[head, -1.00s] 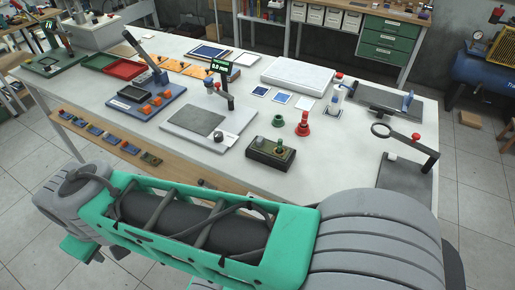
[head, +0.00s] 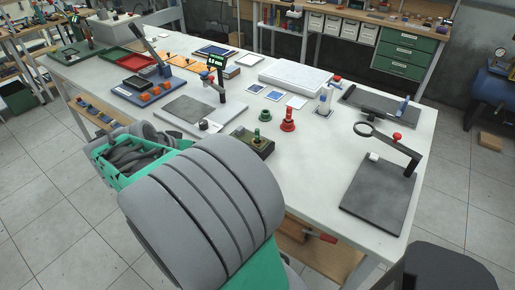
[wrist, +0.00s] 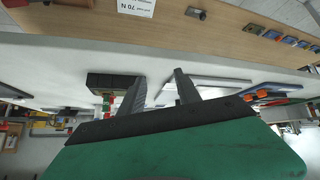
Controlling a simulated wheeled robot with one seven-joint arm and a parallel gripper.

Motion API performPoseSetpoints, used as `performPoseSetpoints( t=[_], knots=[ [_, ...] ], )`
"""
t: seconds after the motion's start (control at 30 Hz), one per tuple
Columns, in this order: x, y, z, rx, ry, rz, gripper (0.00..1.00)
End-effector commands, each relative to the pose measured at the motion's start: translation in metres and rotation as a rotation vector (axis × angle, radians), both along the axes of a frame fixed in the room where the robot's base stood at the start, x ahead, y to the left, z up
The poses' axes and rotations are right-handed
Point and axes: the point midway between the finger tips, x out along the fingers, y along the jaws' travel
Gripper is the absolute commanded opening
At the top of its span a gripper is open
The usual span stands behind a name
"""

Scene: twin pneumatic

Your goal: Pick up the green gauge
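A small green round piece (head: 265,115) stands upright on the white table, left of a taller red stepped piece (head: 288,120). A dark block (head: 262,147) in front of them carries another green piece (head: 257,133); I cannot tell which green piece is the gauge. In the wrist view, which looks upside down, the dark block (wrist: 108,83) is left of the fingers, with small green (wrist: 107,99) and red bits beyond it, partly hidden. My gripper (wrist: 160,88) is open, its two fingers apart with nothing between them. In the head view my arm hides the gripper.
A grey plate with a display post (head: 217,70) stands left of the block. A dark plate with a ring arm (head: 375,200) is at the right. A white slab (head: 295,75) lies behind. A wooden shelf (wrist: 200,35) runs along the table's front.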

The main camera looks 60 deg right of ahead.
Motion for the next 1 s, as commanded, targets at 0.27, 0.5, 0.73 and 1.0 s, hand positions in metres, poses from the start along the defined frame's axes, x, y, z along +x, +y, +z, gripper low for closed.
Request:
performPoseSetpoints(
  t=[0.27,0.5,0.73,1.0],
  knots=[
    [-0.112,-0.137,0.006,-0.459,-0.072,-0.607,0.4],
    [-0.125,-0.165,-0.003,-0.472,-0.073,-0.618,0.4],
    [-0.136,-0.196,-0.023,-0.47,-0.072,-0.615,0.4],
    [-0.136,-0.2,-0.026,-0.469,-0.075,-0.611,0.39]
  ],
)
